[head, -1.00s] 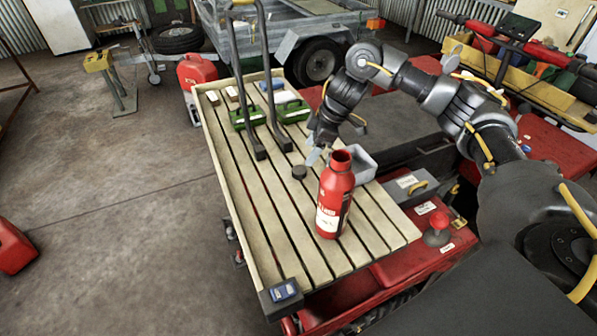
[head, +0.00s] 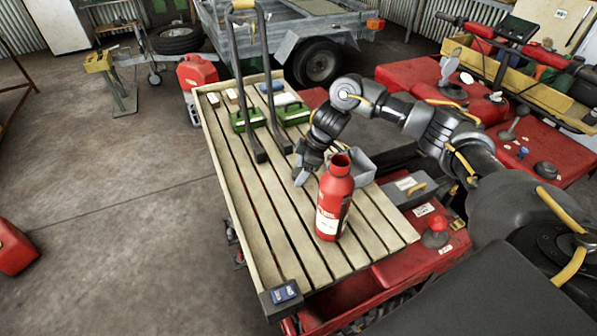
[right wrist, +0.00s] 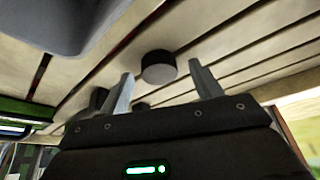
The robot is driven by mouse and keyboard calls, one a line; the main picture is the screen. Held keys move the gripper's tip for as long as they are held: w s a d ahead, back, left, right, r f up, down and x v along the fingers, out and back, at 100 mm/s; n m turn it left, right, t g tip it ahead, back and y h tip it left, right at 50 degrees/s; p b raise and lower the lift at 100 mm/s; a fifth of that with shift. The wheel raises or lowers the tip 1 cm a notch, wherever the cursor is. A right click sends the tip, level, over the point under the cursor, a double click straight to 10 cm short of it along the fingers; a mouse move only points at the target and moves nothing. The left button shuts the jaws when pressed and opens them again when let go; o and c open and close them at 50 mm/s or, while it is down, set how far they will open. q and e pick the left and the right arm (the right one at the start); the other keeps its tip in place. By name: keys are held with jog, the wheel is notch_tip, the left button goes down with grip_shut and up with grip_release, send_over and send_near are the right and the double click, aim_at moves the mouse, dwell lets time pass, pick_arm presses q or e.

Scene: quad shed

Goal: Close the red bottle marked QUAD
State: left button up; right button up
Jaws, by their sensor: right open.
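The red bottle (head: 334,190) stands upright and open-mouthed on the slatted wooden deck (head: 262,225) in the head view. Its white label faces me. A small dark round cap (right wrist: 158,67) lies on the slats in the right wrist view, beyond the spread fingers and roughly centred between them. My right gripper (head: 303,175) is low over the deck, just left of and behind the bottle. In the right wrist view the right gripper (right wrist: 160,72) is open with nothing between its fingers. The gripper hides the cap in the head view. My left gripper is not in view.
A grey open bin (head: 364,170) stands right behind the bottle, close to my right gripper. Two dark upright bars (head: 250,100) and green cases (head: 292,113) are farther back. A blue object (head: 286,293) sits at the deck's near left corner. The front left slats are clear.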

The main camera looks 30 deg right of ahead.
dwell(0.3)
jog(key=c, duration=1.1)
jog(key=shift+o, duration=0.2)
notch_tip(320, 180, up, 10)
jog(key=shift+b, duration=0.3)
